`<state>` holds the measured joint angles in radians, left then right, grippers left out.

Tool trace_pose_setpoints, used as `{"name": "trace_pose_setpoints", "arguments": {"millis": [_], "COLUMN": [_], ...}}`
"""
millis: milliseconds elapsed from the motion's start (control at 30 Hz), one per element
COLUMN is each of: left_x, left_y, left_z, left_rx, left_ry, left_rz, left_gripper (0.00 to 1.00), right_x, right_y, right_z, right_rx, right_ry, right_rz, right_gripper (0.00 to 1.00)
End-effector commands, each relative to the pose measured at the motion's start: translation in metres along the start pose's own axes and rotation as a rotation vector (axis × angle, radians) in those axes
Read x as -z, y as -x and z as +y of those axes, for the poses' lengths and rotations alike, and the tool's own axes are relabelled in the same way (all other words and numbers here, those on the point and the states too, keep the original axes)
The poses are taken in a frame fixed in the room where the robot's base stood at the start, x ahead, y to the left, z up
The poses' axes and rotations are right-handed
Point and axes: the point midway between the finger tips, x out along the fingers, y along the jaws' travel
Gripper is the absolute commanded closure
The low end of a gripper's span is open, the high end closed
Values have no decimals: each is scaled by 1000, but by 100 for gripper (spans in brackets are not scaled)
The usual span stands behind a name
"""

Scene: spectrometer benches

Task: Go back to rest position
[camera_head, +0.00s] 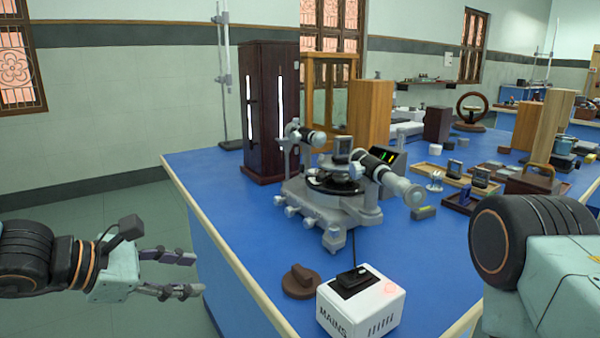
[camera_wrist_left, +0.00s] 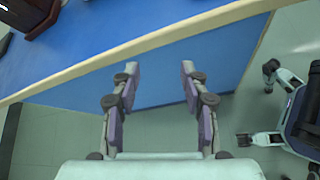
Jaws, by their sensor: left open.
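My left gripper (camera_head: 190,274) is open and empty at the lower left of the head view. It is over the floor, left of the blue bench (camera_head: 240,225) and apart from its edge. In the left wrist view my left gripper (camera_wrist_left: 157,85) shows two fingers spread apart with nothing between them, below the bench edge (camera_wrist_left: 150,40). My right arm (camera_head: 540,265) comes in at the lower right of the head view; its gripper is out of view.
A grey spectrometer (camera_head: 330,190) stands on the bench. A white MAINS box (camera_head: 362,305) and a brown knob-shaped piece (camera_head: 301,281) are near the front edge. A tall dark cabinet (camera_head: 268,110) stands behind. Floor at left (camera_head: 90,210) is clear.

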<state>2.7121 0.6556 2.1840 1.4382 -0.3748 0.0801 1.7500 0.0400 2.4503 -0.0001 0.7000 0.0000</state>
Motion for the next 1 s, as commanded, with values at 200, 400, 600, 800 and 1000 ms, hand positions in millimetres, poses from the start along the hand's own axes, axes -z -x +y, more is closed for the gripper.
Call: {"name": "trace_pose_setpoints", "arguments": {"millis": [200, 400, 600, 800, 1000], "left_x": [46, 116, 179, 208, 218], "left_y": [0, 11, 25, 24, 31], "left_z": [-25, -59, -95, -156, -254], "left_rx": [91, 258, 486, 717, 935], "left_ry": [-228, -563, -1025, -1471, -1682], "left_rz": [215, 496, 697, 645, 404], "left_gripper": [55, 55, 55, 55, 55], "right_x": [0, 0, 0, 0, 0], "right_y": [1, 8, 22, 38, 53], "right_z": [0, 0, 0, 0, 0], "right_rx": [0, 0, 0, 0, 0], "right_ry": [0, 0, 0, 0, 0], "right_rz": [1, 0, 0, 0, 0], "right_gripper": [60, 60, 60, 60, 60]}}
